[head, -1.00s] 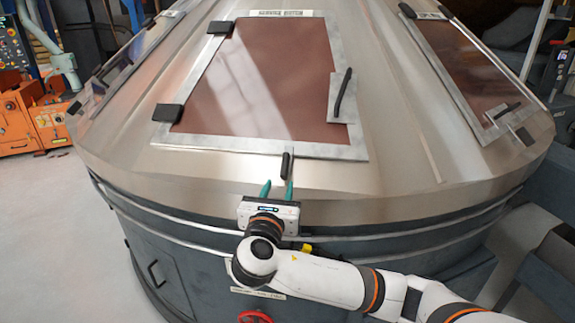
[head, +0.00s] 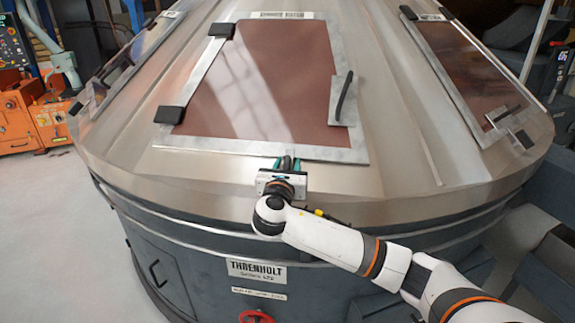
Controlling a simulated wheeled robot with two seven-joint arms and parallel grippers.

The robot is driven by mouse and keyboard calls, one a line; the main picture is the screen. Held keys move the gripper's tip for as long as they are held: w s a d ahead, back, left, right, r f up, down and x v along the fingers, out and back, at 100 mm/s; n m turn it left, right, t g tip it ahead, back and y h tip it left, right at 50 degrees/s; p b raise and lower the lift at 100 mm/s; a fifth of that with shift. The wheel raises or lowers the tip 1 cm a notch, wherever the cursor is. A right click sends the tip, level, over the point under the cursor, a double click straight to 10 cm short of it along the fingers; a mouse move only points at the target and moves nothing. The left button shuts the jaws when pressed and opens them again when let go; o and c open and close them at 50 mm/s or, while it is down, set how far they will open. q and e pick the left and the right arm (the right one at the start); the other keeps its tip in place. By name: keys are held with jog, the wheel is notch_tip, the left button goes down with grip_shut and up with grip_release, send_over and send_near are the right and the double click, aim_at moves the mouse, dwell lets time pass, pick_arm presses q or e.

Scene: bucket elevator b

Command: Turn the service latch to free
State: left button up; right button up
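The service latch (head: 287,162) is a small black handle at the lower edge of the middle hatch (head: 262,82), which has a brown panel in a grey metal frame. The latch stands roughly upright in the picture and is partly hidden. My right gripper (head: 287,166) reaches up from below, with one teal finger on each side of the latch. The fingers look apart, with the latch between them; I cannot see any contact. My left gripper is not in view.
A black handle (head: 343,97) sits on a plate at the hatch's right side. Black hinges (head: 169,115) line its left. Another hatch (head: 470,75) lies to the right. A red handwheel (head: 256,317) is low at the front. Open floor (head: 60,240) lies left.

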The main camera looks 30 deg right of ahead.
grip_shut()
